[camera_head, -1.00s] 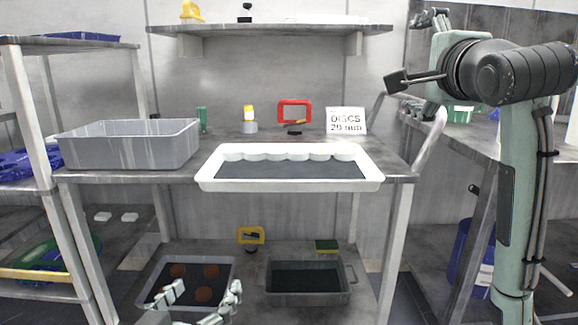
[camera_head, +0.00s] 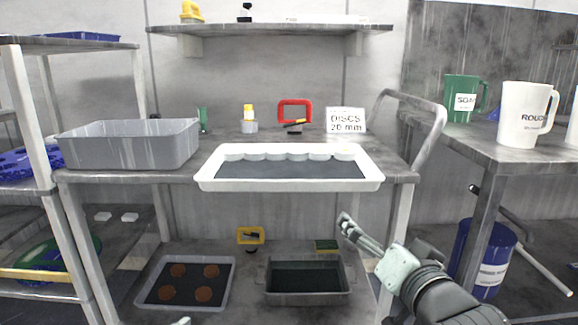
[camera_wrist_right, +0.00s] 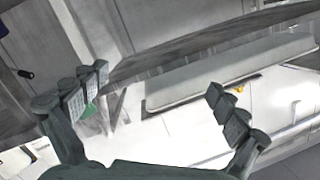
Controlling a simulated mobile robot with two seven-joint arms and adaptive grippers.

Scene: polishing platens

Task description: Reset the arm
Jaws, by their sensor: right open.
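My right gripper (camera_head: 346,225) is in front of the cart, right of its lower shelf, with the arm coming up from the bottom right. In the right wrist view (camera_wrist_right: 160,103) its two fingers stand wide apart with nothing between them. Of my left gripper, only a small light tip (camera_head: 180,321) shows at the bottom edge in the head view; its fingers are cut off, so I cannot tell its state.
On the cart top (camera_head: 405,168) stand a white tray (camera_head: 207,182) and a grey bin (camera_head: 125,150). A tray with brown discs (camera_head: 160,300) and a dark grey tub (camera_head: 305,298) sit below. A side table (camera_head: 465,150) with jugs (camera_head: 525,115) is at right.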

